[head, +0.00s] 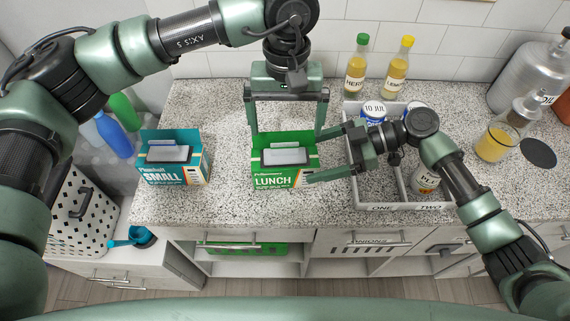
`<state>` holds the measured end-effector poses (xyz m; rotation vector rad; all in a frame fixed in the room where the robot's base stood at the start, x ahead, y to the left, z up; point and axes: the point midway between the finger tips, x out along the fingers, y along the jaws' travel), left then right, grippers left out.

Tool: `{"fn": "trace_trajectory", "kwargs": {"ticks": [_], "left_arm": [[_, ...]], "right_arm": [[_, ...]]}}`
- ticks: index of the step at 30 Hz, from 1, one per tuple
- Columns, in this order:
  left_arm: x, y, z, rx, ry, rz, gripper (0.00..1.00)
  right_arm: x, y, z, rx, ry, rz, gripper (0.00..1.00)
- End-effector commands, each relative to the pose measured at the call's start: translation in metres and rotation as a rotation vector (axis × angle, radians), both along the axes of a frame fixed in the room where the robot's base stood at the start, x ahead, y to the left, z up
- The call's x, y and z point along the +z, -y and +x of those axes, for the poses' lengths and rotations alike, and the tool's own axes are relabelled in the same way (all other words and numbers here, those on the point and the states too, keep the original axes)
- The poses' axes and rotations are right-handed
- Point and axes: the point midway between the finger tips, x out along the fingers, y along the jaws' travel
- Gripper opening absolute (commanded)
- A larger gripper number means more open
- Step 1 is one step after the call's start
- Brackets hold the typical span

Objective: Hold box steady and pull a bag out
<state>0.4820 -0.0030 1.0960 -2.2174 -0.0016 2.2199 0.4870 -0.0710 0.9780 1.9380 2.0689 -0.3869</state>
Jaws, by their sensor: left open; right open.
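A green box labelled LUNCH (272,182) stands on the speckled counter, with a pale bag (286,156) showing in its open top. A teal and orange box labelled SMALL (172,178) stands to its left, with a similar pale bag (170,154) in its top. My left gripper (286,135) is open and points down at the back of the green box, one finger toward each side. My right gripper (313,158) is open at the green box's right side, its fingertips close to the edge. I cannot tell whether either gripper touches the box.
A grey divided tray (376,206) with cans and a jar stands right of the green box, under my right arm. Two yellow bottles (357,70) stand behind it. The counter between the two boxes (230,170) is clear.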

Motion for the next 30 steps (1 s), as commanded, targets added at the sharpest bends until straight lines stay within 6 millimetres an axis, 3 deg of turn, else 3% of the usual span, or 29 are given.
{"fn": "trace_trajectory", "kwargs": {"ticks": [9, 20, 30], "left_arm": [[0.0, 0.0, 0.0, 0.002, -0.001, -0.001, 1.0], [0.0, 0.0, 0.0, 0.002, -0.001, -0.001, 1.0], [0.0, 0.0, 0.0, 0.002, -0.001, -0.001, 1.0]], "right_arm": [[-0.016, -0.039, -0.002, 0.0, 0.0, 0.0, 0.83], [-0.018, -0.044, -0.003, -0.001, 0.0, 0.0, 0.83], [-0.018, -0.044, -0.003, -0.001, 0.0, -0.001, 0.0]]}}
